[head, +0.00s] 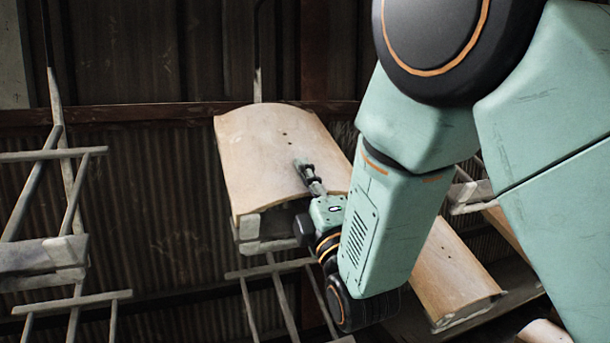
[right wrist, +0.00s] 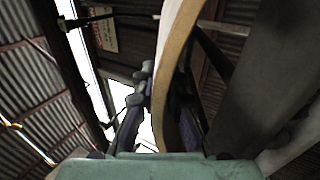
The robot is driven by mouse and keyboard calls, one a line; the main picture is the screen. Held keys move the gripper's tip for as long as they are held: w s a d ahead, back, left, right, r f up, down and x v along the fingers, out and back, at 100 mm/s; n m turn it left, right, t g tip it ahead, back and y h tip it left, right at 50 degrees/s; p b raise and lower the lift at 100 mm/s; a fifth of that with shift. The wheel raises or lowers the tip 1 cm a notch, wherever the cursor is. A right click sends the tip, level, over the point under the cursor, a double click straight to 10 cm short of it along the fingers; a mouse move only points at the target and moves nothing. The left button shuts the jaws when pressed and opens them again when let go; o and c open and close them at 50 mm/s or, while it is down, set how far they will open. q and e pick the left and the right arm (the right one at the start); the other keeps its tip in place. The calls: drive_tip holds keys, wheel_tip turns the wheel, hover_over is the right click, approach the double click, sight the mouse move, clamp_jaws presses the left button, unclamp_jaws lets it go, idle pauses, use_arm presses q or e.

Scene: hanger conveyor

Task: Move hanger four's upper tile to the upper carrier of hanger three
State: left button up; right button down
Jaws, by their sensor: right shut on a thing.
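A curved tan tile (head: 270,150) lies at the upper carrier (head: 262,245) of the middle hanger. I cannot tell whether it rests fully on that carrier or is held just above it. My right gripper (head: 308,175) is at the tile's near right edge, with one finger on its top face. The right wrist view shows the tile edge-on (right wrist: 172,95) between the fingers of the right gripper (right wrist: 160,108), which is shut on it. No hanger numbers are readable. My left gripper is out of view.
An empty hanger (head: 62,155) with bare carriers stands at the left. Another tile (head: 452,275) lies lower right, and more hanger parts (head: 470,190) show behind my right arm, which hides much of the right side. A corrugated wall (head: 160,220) stands behind.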

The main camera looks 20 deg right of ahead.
drive_tip(key=shift+w, duration=0.15)
drive_tip(key=shift+r, duration=0.1)
drive_tip(key=c, duration=1.4)
unclamp_jaws()
drive_tip(key=shift+o, duration=0.3)
drive_tip(key=shift+f, duration=0.5)
drive_tip(key=v, duration=0.7)
drive_tip(key=shift+s+r, duration=0.2)
drive_tip(key=shift+s, duration=0.15)
